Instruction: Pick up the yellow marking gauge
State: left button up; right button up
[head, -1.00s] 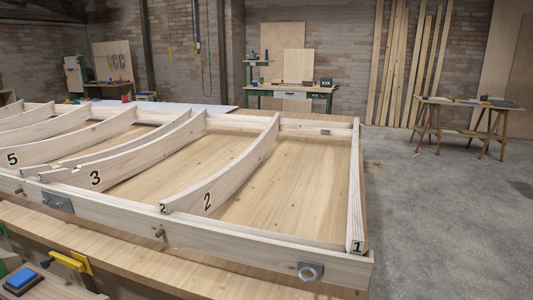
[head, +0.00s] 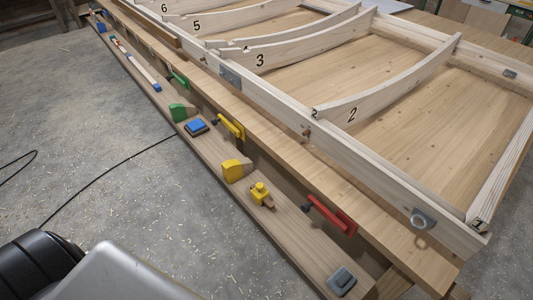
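The yellow marking gauge (head: 261,194) appears to be the small yellow piece with a knob on top and a short wooden part. It lies on the low wooden shelf (head: 302,240) along the near side of the workbench, in the lower middle of the head view. It stands apart from its neighbours, with bare shelf around it. Neither of my grippers is in view. Smooth grey and black parts at the lower left look like my own body.
A yellow-and-wood block (head: 236,170), a red-handled clamp (head: 330,214), a yellow clamp (head: 230,126), a blue-topped block (head: 196,127) and a grey block (head: 342,281) are nearby. The ribbed wooden frame (head: 340,142) lies above. A black cable (head: 110,172) crosses the open floor.

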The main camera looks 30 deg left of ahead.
aim_at(259, 194)
jog(key=u, duration=0.9)
